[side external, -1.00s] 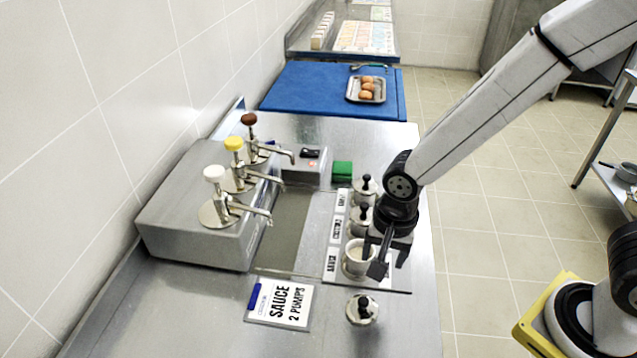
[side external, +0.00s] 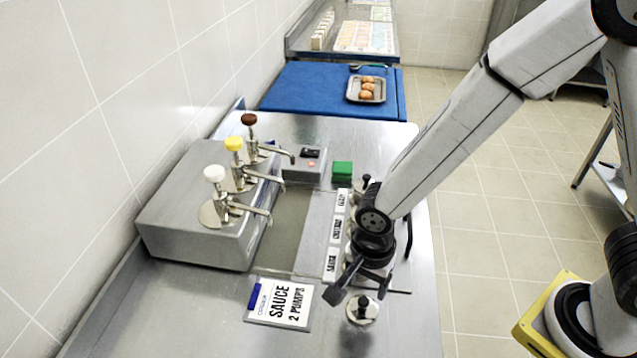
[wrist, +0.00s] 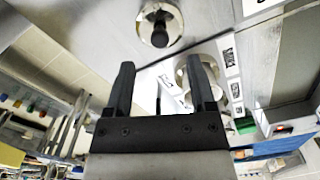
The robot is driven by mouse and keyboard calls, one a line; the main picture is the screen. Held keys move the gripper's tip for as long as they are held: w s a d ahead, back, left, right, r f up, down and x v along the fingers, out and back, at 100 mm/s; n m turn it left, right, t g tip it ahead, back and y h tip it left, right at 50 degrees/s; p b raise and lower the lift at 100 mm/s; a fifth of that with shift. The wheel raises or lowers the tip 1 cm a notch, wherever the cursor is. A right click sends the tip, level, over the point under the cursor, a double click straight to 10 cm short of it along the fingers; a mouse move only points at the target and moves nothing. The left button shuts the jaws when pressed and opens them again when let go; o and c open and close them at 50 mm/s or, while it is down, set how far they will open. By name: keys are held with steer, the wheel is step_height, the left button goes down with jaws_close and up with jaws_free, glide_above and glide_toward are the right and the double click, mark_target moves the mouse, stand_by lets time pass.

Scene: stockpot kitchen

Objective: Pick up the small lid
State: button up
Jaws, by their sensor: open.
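The small lid (side external: 364,314) is a round, shiny metal disc with a black knob, lying on the steel counter in front of the row of pots. In the wrist view the lid (wrist: 147,27) is at the top middle, beyond my fingertips. My gripper (side external: 358,291) is open and empty, its fingers spread just above and behind the lid. In the wrist view my gripper (wrist: 162,82) shows a clear gap between its fingers. The open pot (wrist: 211,66) is partly hidden behind the right finger.
The sauce sign (side external: 280,303) lies left of the lid. Lidded pots stand behind my gripper, mostly hidden by my arm. The pump dispenser (side external: 190,215) with its spouts is at the left. Bare counter lies in front of the sign and lid.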

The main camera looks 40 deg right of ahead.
mark_target(364, 300)
steer(key=shift+f, duration=0.35)
steer(key=shift+f, duration=0.1)
steer(key=shift+f, duration=2.5)
steer(key=shift+c, duration=0.2)
jaws_close()
